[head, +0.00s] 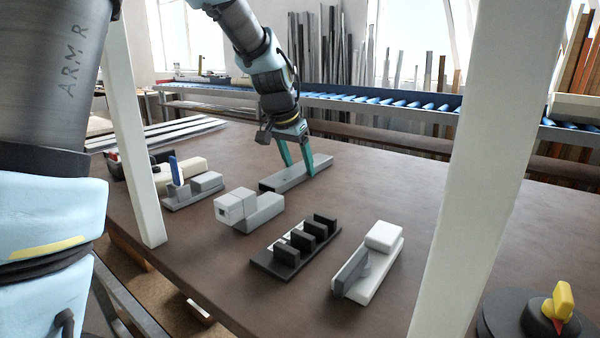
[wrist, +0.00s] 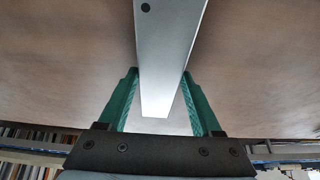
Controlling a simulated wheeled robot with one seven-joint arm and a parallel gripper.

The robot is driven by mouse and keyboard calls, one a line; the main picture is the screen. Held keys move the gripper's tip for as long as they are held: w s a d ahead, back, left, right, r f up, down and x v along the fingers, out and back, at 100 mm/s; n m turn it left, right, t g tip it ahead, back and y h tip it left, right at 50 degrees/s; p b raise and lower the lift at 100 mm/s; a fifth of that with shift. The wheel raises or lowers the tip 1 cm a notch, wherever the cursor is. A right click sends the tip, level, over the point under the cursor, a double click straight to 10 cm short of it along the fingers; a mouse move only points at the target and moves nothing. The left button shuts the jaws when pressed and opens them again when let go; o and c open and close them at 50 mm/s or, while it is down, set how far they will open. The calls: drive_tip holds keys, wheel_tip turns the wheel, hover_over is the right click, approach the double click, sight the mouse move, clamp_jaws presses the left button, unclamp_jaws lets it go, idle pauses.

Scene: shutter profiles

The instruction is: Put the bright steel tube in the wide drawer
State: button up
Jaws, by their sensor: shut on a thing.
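A straight, square-sided grey metal bar (head: 318,165), which looks like the bright steel tube, is in my gripper (head: 298,164). The green fingers are on either side of it. In the wrist view, the tube (wrist: 170,60) runs from the top edge down between the fingers of my gripper (wrist: 165,100), with a small dark hole in its face. Its near left end looks dark in the head view. It is at or just above the brown tabletop; I cannot tell whether it touches. No wide drawer can be made out in either view.
The brown table (head: 480,220) holds a grey block piece (head: 262,212), a dark slotted block (head: 297,245) and a white block fixture (head: 380,265) in front of the tube. Pale posts stand left and right. A roller conveyor (head: 400,103) runs behind.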

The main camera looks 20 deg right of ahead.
sight(298, 168)
clamp_jaws()
drive_tip(key=shift+r, duration=0.1)
wheel_tip(298, 168, up, 10)
drive_tip(key=b, duration=0.2)
idle(0.4)
